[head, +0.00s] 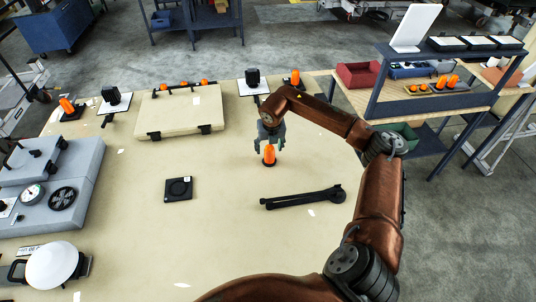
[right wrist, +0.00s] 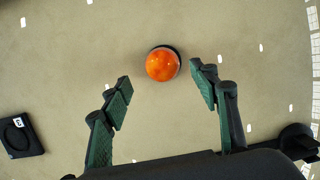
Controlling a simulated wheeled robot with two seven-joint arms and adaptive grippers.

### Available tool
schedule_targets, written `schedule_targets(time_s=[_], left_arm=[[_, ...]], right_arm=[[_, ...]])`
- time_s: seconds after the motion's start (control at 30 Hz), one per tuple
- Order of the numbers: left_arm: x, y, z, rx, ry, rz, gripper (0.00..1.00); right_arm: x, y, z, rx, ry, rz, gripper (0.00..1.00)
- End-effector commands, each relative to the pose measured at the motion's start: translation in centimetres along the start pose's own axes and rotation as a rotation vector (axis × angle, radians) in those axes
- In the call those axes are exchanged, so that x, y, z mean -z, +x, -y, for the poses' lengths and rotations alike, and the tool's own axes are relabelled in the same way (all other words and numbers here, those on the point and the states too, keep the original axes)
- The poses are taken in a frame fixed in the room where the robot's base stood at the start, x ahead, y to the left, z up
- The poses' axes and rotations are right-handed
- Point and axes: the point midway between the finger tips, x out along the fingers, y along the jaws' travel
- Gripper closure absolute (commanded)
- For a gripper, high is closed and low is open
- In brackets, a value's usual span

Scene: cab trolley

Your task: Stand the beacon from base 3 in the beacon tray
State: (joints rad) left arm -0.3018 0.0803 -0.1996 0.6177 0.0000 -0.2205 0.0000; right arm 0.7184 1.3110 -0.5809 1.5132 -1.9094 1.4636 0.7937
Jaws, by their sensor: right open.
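An orange domed beacon (head: 269,157) stands upright on a dark base on the tan table. My right gripper (head: 268,146) is open above it, pointing down. In the right wrist view the beacon (right wrist: 162,64) shows from above, just beyond and between the open fingertips (right wrist: 160,80), with gaps to both. A flat black square base (head: 178,188) lies left of it with nothing on it; it also shows in the right wrist view (right wrist: 21,136). The likely beacon tray (head: 466,87), holding several orange pieces, is on the right-hand shelf. My left gripper is out of view.
A black folded tripod-like tool (head: 303,198) lies right of the square base. A beige case (head: 181,113) and two more beacons (head: 295,78) (head: 67,106) are farther back. A red bin (head: 357,75) stands near the shelf. The table's middle is mostly clear.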

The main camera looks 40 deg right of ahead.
Motion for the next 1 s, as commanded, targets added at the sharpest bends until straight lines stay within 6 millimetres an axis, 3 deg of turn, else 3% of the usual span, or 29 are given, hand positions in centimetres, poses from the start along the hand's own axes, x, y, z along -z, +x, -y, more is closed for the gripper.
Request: schedule_targets(time_s=[0.43,0.73,1.0], left_arm=[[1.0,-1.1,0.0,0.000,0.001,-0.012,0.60],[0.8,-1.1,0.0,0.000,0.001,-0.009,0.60],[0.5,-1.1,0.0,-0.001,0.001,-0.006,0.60]], right_arm=[[-0.3,5.5,0.5,-0.004,0.001,-0.001,0.45],[-0.3,5.9,0.5,-0.003,0.001,0.001,0.46],[-0.3,5.9,0.5,-0.003,0.002,0.001,0.64]])
